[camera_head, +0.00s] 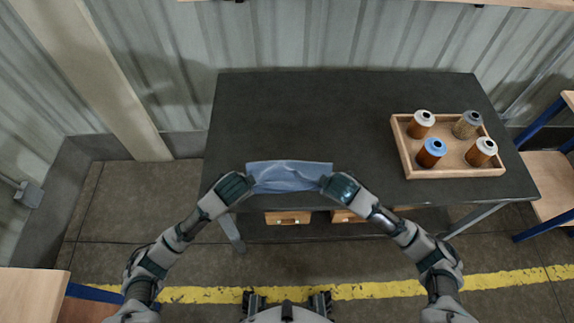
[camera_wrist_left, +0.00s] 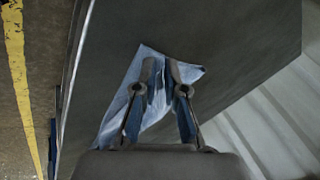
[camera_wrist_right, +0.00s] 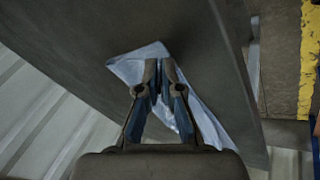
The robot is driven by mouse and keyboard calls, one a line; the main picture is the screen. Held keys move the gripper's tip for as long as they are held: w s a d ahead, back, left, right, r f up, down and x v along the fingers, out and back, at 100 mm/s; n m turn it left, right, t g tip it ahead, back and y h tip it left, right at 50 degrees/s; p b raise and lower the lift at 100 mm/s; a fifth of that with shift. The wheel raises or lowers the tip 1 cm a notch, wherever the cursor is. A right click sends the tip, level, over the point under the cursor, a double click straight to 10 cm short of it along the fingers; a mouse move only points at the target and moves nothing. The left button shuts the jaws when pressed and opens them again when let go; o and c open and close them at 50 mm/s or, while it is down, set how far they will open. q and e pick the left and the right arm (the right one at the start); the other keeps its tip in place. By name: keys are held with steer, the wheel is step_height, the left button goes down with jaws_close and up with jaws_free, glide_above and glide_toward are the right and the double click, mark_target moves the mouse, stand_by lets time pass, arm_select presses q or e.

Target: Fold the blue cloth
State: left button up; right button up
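The blue cloth (camera_head: 288,177) lies at the front edge of the dark table, spread between my two grippers, with creases along its upper part. My left gripper (camera_head: 237,187) is at its left end. In the left wrist view the fingers (camera_wrist_left: 162,68) close on a bunched bit of the cloth (camera_wrist_left: 138,88), with a small gap filled by fabric. My right gripper (camera_head: 338,187) is at its right end. In the right wrist view its fingers (camera_wrist_right: 160,68) pinch a fold of the cloth (camera_wrist_right: 205,122). The cloth parts under the fingers are hidden.
A wooden tray (camera_head: 408,160) with several filter cartridges (camera_head: 431,152) stands on the right of the dark table (camera_head: 300,115). The table's middle and back are clear. A wooden shelf unit (camera_head: 548,170) is at the far right.

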arm_select(q)
steer(key=o, duration=0.6)
arm_select(e)
steer(key=o, duration=0.6)
arm_select(q)
steer(key=shift+f, duration=0.1)
